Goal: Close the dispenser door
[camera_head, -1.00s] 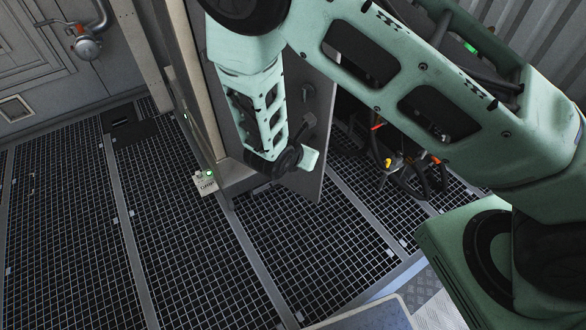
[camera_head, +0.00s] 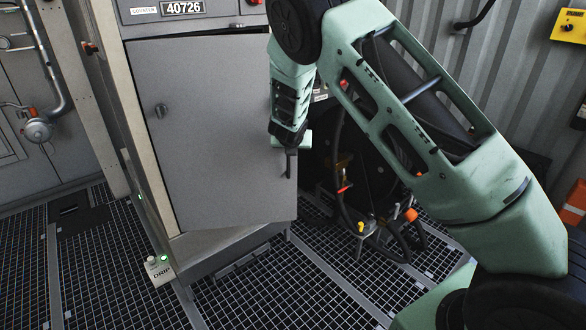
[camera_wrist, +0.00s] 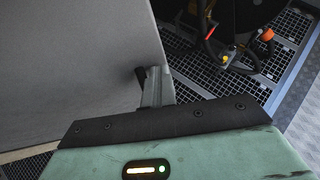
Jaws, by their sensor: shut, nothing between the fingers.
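The dispenser door (camera_head: 215,130) is a grey panel on the front of the dispenser cabinet. It stands slightly ajar, its right edge out from the frame; a small dark knob (camera_head: 160,111) is on its left part. In the wrist view the door (camera_wrist: 75,70) fills the upper left. My gripper (camera_head: 289,164) is shut and empty, fingers pointing down at the door's right edge. The wrist view shows its fingers (camera_wrist: 155,88) beside that edge, close to a dark piece; I cannot tell whether they touch the door.
The dispenser header (camera_head: 190,18) reads 40726. A drip button box (camera_head: 160,270) sits at the cabinet's lower left corner. Right of the door are a dark reel (camera_head: 365,165) and hoses with an orange part (camera_head: 410,214). Grating floor (camera_head: 240,300) in front is clear.

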